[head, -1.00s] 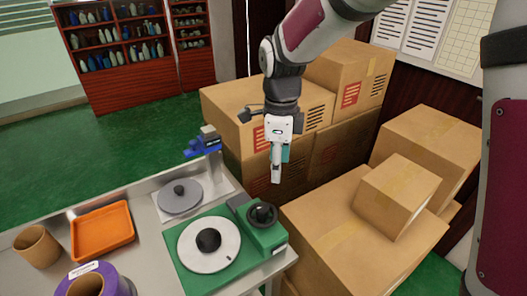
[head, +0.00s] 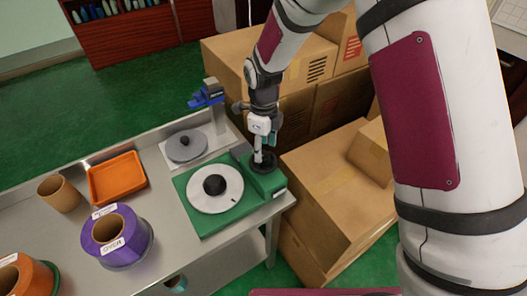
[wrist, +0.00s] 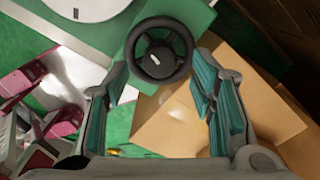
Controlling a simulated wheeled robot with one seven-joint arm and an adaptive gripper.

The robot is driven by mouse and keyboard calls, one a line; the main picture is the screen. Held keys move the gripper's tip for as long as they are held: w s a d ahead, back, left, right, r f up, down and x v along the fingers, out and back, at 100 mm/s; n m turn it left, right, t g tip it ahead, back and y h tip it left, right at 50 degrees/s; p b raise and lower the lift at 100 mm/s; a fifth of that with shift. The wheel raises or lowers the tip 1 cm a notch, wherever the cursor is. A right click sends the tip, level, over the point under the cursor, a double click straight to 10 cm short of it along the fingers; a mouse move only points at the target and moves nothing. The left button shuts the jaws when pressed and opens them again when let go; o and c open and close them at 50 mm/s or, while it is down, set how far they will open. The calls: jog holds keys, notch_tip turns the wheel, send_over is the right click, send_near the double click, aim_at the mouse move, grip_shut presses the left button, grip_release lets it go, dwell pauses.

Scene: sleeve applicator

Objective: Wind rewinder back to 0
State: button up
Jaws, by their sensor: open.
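The rewinder is a green base (head: 209,229) with a white disc (head: 231,190) and black hub on the bench. A raised green block (head: 269,184) at its right end carries a black handwheel (head: 263,167). In the wrist view the spoked handwheel (wrist: 160,25) lies just beyond the fingertips, with a small white mark at its centre. My gripper (head: 259,161) points down over the handwheel. In the wrist view my gripper (wrist: 162,85) is open and empty, its teal pads on either side, apart from the wheel. I cannot read any number on the rewinder.
Cardboard boxes (head: 330,180) stand close to the right of the bench. A grey round plate (head: 187,147) with a blue-topped post (head: 208,95) is behind the rewinder. An orange tray (head: 117,178), cardboard tube (head: 58,194) and purple roll (head: 133,236) are to the left.

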aim_at(264, 159)
jog(key=shift+f, duration=1.3)
jog(key=shift+c, duration=0.2)
jog(key=c, duration=1.1)
